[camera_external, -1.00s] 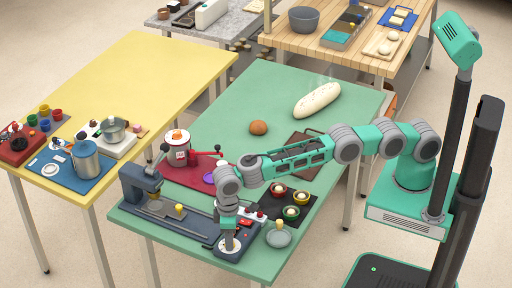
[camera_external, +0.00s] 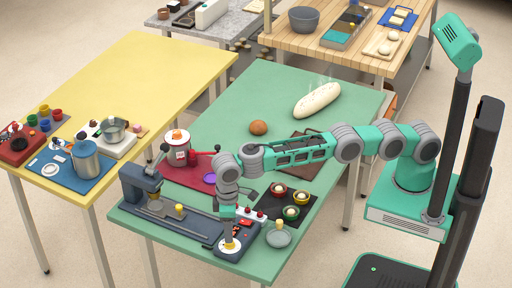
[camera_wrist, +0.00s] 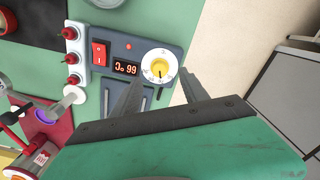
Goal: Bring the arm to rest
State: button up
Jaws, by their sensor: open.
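My gripper (camera_external: 228,230) is above the near right end of a dark blue machine (camera_external: 195,230) on the green table. In the wrist view its two fingers are apart with nothing between them, so my gripper (camera_wrist: 160,88) is open. A white dial with a yellow knob (camera_wrist: 159,68) lies just beyond the fingertips; the dial (camera_external: 229,246) also shows below my gripper in the external view. The fingers look clear of the knob, though the exact gap is hard to tell. My arm reaches across the table from the right.
A red switch (camera_wrist: 99,53) and a display (camera_wrist: 125,68) sit beside the dial. A black mat with small bowls (camera_external: 291,212), a grey-green dish (camera_external: 279,238) and a red mat with a canister (camera_external: 178,150) stand close by. A loaf (camera_external: 317,100) lies at the far end.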

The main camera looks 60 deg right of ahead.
notch_tip(320, 180, up, 3)
jog(key=shift+p, duration=0.4)
jog(key=shift+w+d+r, duration=0.15)
jog(key=shift+r, duration=0.1)
jog(key=w+d+r+m+t, duration=0.1)
jog(key=d+r, duration=0.4)
jog(key=d, duration=0.4)
jog(key=w+d+r+m, duration=0.1)
jog(key=w+d+r, duration=0.1)
jog(key=d+r, duration=0.45)
jog(key=w+d+r+m+t, duration=0.1)
jog(key=d+r, duration=0.3)
jog(key=d, duration=0.6)
jog(key=s+d+m+t, duration=0.1)
jog(key=s+d, duration=0.8)
jog(key=d, duration=0.5)
jog(key=s+d+f+m+t, duration=0.1)
jog(key=s+d+f, duration=0.5)
jog(key=s+d, duration=0.3)
jog(key=s, duration=0.3)
jog(key=shift+s+d+f, duration=0.2)
jog(key=shift+s+d, duration=0.05)
jog(key=shift+d, duration=0.1)
